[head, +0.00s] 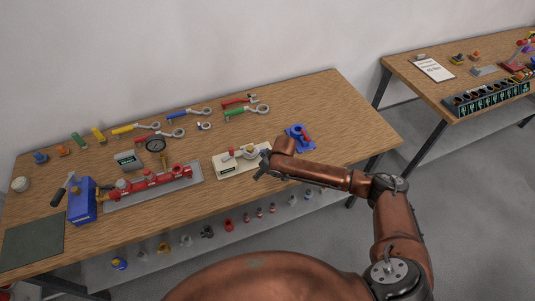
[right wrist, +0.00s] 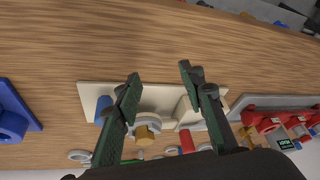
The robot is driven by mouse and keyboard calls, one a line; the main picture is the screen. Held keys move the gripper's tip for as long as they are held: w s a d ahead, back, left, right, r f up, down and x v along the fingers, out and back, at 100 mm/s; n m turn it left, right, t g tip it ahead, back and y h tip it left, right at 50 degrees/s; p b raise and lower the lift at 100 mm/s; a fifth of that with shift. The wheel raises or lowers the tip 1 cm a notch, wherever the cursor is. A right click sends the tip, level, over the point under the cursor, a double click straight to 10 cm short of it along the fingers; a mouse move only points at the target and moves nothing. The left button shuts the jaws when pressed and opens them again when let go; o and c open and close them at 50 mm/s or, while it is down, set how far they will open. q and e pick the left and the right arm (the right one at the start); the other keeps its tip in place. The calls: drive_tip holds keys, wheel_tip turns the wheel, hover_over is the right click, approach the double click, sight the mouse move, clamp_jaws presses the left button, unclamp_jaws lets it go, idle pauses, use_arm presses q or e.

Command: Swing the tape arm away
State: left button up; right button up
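A cream plate (head: 222,165) lies on the wooden bench and carries a small fixture. In the right wrist view the plate (right wrist: 160,90) holds a pale ring with a brass hex nut (right wrist: 147,132), a cream block (right wrist: 186,113) and a blue part (right wrist: 103,108). I cannot tell for sure which of these parts is the tape arm. My right gripper (head: 264,167) is over the right end of the plate. In the right wrist view its dark green fingers (right wrist: 160,75) are spread apart with nothing gripped between them. My left gripper is not in view.
A red manifold (head: 155,185) on a grey tray and a blue pump (head: 82,205) stand to the left. A blue vise-like part (head: 299,138) is right of the plate. Wrenches (head: 245,110) lie behind. The bench's right end (head: 355,125) is clear.

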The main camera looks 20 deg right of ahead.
drive_tip(key=w+d+r+m+h, duration=0.1)
drive_tip(key=w+d+r+m, duration=0.1)
drive_tip(key=w+d+r, duration=0.45)
drive_tip(key=x, duration=0.8)
drive_tip(key=shift+w+d, duration=0.25)
drive_tip(key=shift+t, duration=0.3)
drive_tip(key=shift+c, duration=0.5)
clamp_jaws()
